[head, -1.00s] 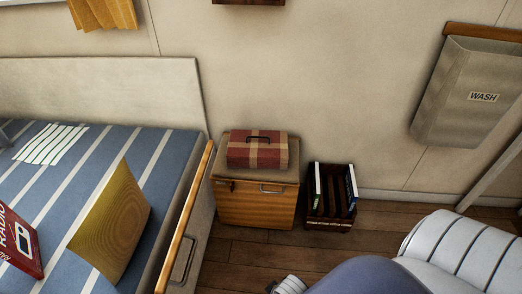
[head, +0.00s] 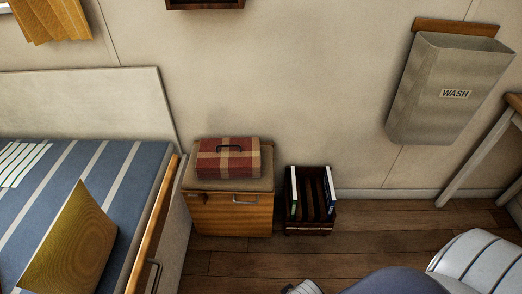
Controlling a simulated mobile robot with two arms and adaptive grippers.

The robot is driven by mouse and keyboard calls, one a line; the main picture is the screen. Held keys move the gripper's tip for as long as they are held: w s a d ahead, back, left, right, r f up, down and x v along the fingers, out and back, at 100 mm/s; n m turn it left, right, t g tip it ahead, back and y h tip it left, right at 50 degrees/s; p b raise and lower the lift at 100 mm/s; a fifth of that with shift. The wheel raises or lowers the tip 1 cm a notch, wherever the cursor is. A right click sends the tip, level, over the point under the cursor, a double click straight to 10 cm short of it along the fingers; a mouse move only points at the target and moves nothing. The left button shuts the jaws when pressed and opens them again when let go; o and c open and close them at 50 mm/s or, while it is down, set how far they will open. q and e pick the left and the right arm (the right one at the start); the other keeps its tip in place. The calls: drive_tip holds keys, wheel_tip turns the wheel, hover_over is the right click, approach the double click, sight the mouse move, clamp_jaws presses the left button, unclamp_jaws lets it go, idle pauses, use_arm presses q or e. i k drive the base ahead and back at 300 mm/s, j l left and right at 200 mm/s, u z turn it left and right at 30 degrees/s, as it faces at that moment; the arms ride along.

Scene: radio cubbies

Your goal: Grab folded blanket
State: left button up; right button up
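The folded blanket (head: 228,163), red and tan plaid with a dark carry handle on its near side, lies on the cushioned top of a small wooden cabinet (head: 230,214) against the wall. Nothing touches it from above. Neither of my grippers is clearly visible. A white ribbed part of mine and a dark blue rounded part fill the bottom right, and a small pale piece shows at the bottom edge near the middle; no fingers can be made out.
A bed with a blue striped cover (head: 112,187) and a yellow cushion (head: 70,240) stands on the left, its wooden rail (head: 155,220) beside the cabinet. A crate with books (head: 310,228) sits right of the cabinet. A WASH bag (head: 440,110) hangs at right. Wooden floor (head: 360,240) is clear in front.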

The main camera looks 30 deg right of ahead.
sight(227, 158)
drive_tip(key=i+l+z, duration=0.15)
drive_tip(key=l+z, duration=0.15)
drive_tip(key=z, duration=0.15)
drive_tip(key=i+l+u, duration=0.15)
drive_tip(key=l+u, duration=0.25)
drive_tip(key=l, duration=0.3)
drive_tip(key=l+u, duration=0.45)
drive_tip(key=l, duration=0.2)
drive_tip(key=l+u, duration=0.4)
drive_tip(key=l, duration=0.3)
drive_tip(key=k, duration=0.05)
